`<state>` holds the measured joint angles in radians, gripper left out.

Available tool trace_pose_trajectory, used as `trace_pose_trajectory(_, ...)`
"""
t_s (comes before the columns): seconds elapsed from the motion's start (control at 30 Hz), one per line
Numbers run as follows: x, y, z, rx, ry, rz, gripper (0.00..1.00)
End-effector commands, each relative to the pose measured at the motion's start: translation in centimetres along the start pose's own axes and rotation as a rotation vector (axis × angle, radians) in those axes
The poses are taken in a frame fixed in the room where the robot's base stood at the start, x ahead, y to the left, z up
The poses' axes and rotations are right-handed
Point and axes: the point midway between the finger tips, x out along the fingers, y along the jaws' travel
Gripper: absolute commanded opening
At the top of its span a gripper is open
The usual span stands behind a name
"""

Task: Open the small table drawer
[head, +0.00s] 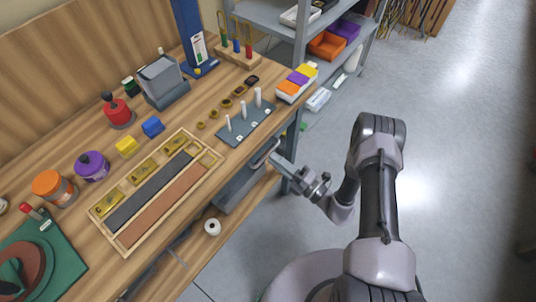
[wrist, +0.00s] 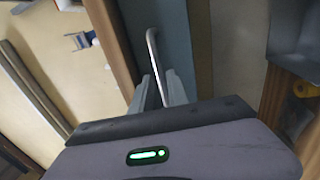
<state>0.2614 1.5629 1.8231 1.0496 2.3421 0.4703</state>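The small grey drawer (head: 238,188) hangs under the front edge of the wooden workbench in the head view. Its front also shows in the wrist view (wrist: 182,40). A bent metal bar handle (head: 265,152) stands out from that front; in the wrist view the handle (wrist: 153,48) runs down between my fingers. My gripper (head: 280,160) is at the handle, and its fingers also show in the wrist view (wrist: 159,88). They look closed on the bar, with little gap beside it. The drawer's inside is hidden, and I cannot tell how far it is out.
The workbench top (head: 70,145) holds a wooden tray (head: 128,247), a pegged grey plate (head: 238,130) and jars. A lower shelf (head: 195,255) carries a white roll (head: 212,227). A grey shelf rack (head: 300,40) stands beyond. The floor (head: 450,150) to the right is clear.

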Motion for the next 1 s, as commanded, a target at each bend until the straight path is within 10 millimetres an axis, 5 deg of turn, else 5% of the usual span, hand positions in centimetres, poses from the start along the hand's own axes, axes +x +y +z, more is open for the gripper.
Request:
trace_pose_trajectory(0.3,3.6,0.0,0.0,-0.001,0.001,0.0,0.2)
trace_pose_trajectory(0.57,3.8,0.1,0.0,-0.001,0.001,0.0,0.2)
trace_pose_trajectory(0.7,3.8,0.1,0.0,-0.001,0.001,0.0,0.0)
trace_pose_trajectory(1.0,3.7,0.0,0.0,-0.001,0.001,0.0,0.0)
